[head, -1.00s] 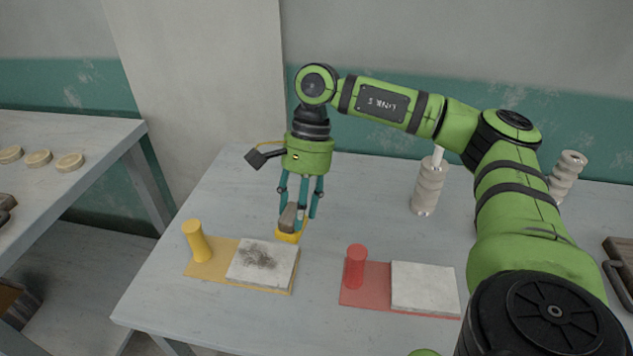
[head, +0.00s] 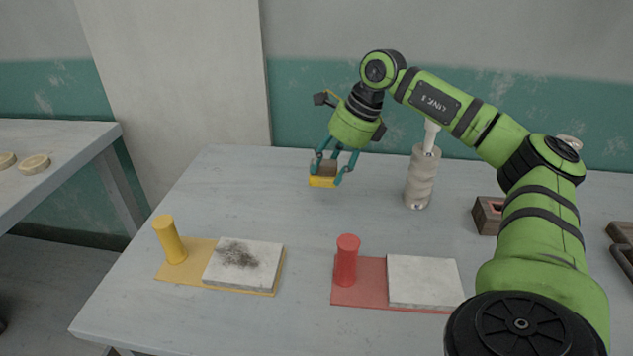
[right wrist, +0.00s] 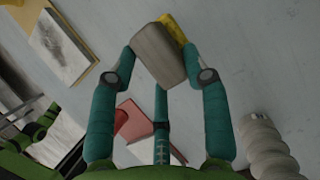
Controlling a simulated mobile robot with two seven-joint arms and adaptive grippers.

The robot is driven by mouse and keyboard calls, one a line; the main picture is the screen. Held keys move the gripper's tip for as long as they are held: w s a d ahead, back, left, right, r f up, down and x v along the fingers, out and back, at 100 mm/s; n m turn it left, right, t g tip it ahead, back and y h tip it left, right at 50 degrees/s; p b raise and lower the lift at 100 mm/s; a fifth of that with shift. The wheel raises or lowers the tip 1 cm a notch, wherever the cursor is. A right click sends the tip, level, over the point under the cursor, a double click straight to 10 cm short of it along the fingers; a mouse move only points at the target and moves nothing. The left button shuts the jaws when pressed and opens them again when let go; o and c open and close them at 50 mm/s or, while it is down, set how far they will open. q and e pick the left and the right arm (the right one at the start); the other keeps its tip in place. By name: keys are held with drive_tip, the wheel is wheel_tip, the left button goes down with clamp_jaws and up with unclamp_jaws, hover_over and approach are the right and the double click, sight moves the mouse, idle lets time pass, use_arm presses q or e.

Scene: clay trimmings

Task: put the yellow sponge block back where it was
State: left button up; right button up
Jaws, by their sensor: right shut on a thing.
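The yellow sponge block (head: 323,182), yellow with a grey-brown part, is held between the fingers of my right gripper (head: 332,172). That gripper is shut on it, over the back middle of the table; whether the block touches the table I cannot tell. The right wrist view shows its yellow part (right wrist: 172,28) beside the larger grey-brown part (right wrist: 158,55) between the fingertips. At front left is a yellow mat (head: 178,272) with a yellow cylinder (head: 170,240) and a grey tile (head: 243,264) with a dark smudge. My left gripper is not in view.
A red mat (head: 350,294) bears a red cylinder (head: 347,262) and a clean pale tile (head: 425,281). A ridged clay-coloured column (head: 422,180) stands right of the gripper. A brown box (head: 486,214) is farther right. The table between gripper and mats is clear.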

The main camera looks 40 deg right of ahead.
sight(317, 184)
drive_tip(key=w, duration=0.1)
drive_tip(key=w+f, duration=0.2)
drive_tip(key=shift+w+a, duration=0.1)
drive_tip(key=shift+a, duration=0.3)
wheel_tip(317, 184, down, 4)
drive_tip(key=shift+r, duration=0.1)
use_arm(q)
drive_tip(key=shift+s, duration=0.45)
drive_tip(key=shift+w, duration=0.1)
use_arm(e)
drive_tip(key=shift+f, duration=0.3)
drive_tip(key=o, duration=1)
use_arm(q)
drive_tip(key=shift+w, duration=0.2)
use_arm(e)
drive_tip(key=shift+r, duration=0.1)
